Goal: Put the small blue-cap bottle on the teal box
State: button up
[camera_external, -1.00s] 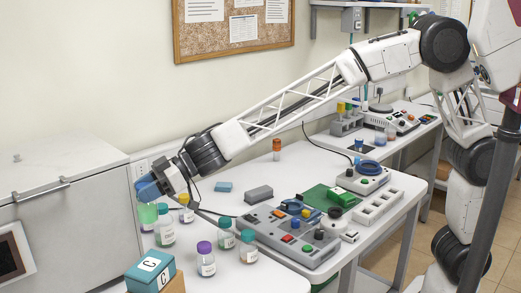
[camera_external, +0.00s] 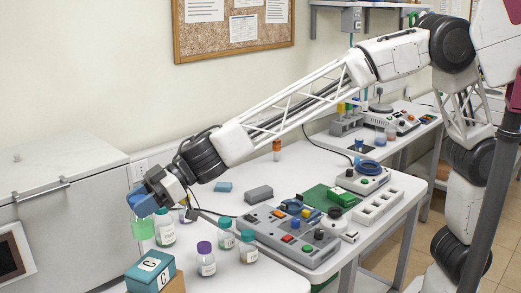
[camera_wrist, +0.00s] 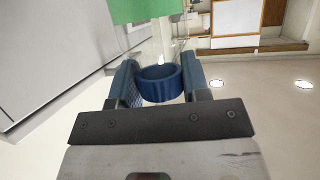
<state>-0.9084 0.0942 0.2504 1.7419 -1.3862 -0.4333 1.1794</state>
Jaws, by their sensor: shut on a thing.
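My gripper (camera_external: 140,203) is at the left of the white table in the external view. Its blue fingers are shut on the blue cap (camera_wrist: 160,84), which sits between them in the wrist view. The small blue-cap bottle hangs below the fingers, and its green contents (camera_external: 143,229) show in the external view. In the wrist view its clear glass and green part (camera_wrist: 145,10) lie beyond the cap. The teal box (camera_external: 137,279) with white C labels is below the gripper, near the bottom edge of the external view. The bottle is above it and apart.
A clear capped bottle (camera_external: 165,233) stands just right of the held one. A purple-cap bottle (camera_external: 206,262) and two teal-cap bottles (camera_external: 226,236) (camera_external: 248,249) stand right of the teal box. A grey control panel (camera_external: 290,240) lies farther right. A white cabinet (camera_external: 65,220) is at left.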

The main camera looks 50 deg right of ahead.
aim_at(145, 233)
jog(key=shift+f, duration=2)
jog(key=shift+f, duration=1.8)
jog(key=shift+f, duration=0.1)
jog(key=o, duration=1)
jog(key=shift+o, duration=0.2)
